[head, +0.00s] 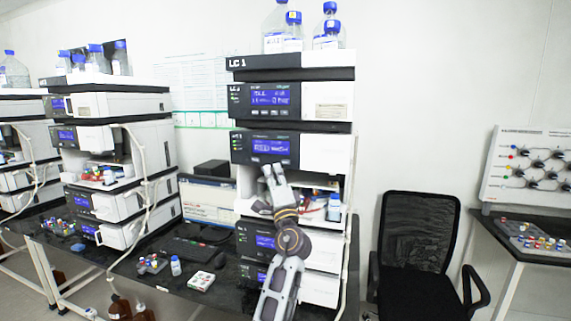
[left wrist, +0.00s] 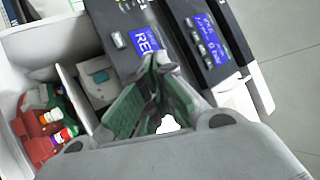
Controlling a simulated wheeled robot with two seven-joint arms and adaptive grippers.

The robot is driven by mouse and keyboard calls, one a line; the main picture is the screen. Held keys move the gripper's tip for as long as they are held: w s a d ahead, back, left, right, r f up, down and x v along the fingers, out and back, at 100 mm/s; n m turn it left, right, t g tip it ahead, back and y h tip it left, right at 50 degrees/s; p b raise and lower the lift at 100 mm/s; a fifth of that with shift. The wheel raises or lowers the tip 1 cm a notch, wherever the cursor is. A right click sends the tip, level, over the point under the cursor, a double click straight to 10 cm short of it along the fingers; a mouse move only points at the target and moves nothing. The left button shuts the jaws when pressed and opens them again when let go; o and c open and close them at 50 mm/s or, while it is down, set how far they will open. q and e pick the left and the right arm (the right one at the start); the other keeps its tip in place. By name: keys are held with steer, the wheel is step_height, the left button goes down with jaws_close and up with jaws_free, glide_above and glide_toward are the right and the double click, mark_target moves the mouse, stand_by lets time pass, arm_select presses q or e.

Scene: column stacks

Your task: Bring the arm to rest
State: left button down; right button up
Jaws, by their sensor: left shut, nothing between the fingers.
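My left arm reaches up in front of the LC 1 stack (head: 327,155) in the head view. Its gripper (head: 270,170) is near the open compartment in the middle of the stack. In the left wrist view the left gripper (left wrist: 158,62) has its fingertips together, with nothing between them. Behind the fingertips is a black module front with a blue screen (left wrist: 146,40). My right gripper is in neither view.
The open compartment holds red parts and vials (left wrist: 62,136). A blue-capped bottle (head: 334,207) stands at its right. A keyboard (head: 187,251), a small vial rack (head: 152,263) and a white tray (head: 201,281) lie on the black bench. A black chair (head: 418,243) stands right of the stack.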

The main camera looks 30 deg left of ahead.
arm_select(q)
steer(key=shift+f, duration=0.15)
stand_by(0.4)
